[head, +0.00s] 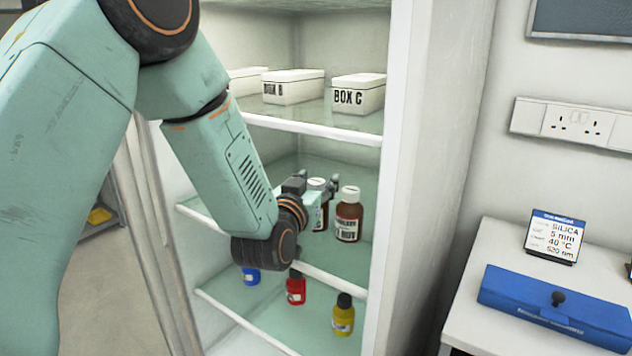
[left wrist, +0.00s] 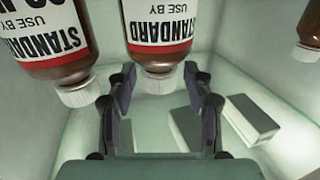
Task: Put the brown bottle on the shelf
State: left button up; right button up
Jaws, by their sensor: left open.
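Two brown bottles with white caps and white and red labels stand upright on the middle glass shelf (head: 290,164). The nearer one on the right (head: 348,218) is fully visible. The other brown bottle (head: 319,222) is partly hidden by my left gripper (head: 325,187), which reaches into the cabinet at cap height. In the left wrist view, which is upside down, my open gripper (left wrist: 160,74) has its fingers on either side of the cap end of one brown bottle (left wrist: 161,48). A second brown bottle (left wrist: 48,45) is beside it at left, apart from the fingers. My right gripper is out of view.
White lidded boxes, BOX B (head: 292,87) and BOX C (head: 358,94), sit on the shelf above. Blue (head: 251,276), red (head: 296,288) and yellow (head: 343,316) bottles stand on the shelf below. Another brown bottle (left wrist: 308,30) shows at the wrist view's edge. The cabinet's right wall (head: 398,150) is close.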

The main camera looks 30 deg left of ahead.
pick_arm(q)
jog(key=shift+r, duration=0.25)
jog(key=s+d+p, duration=0.1)
jog(key=s+p, duration=0.2)
jog(key=s, duration=0.9)
jog(key=shift+d+p, duration=0.3)
jog(key=shift+p, duration=0.05)
jog(key=shift+w+f, duration=0.1)
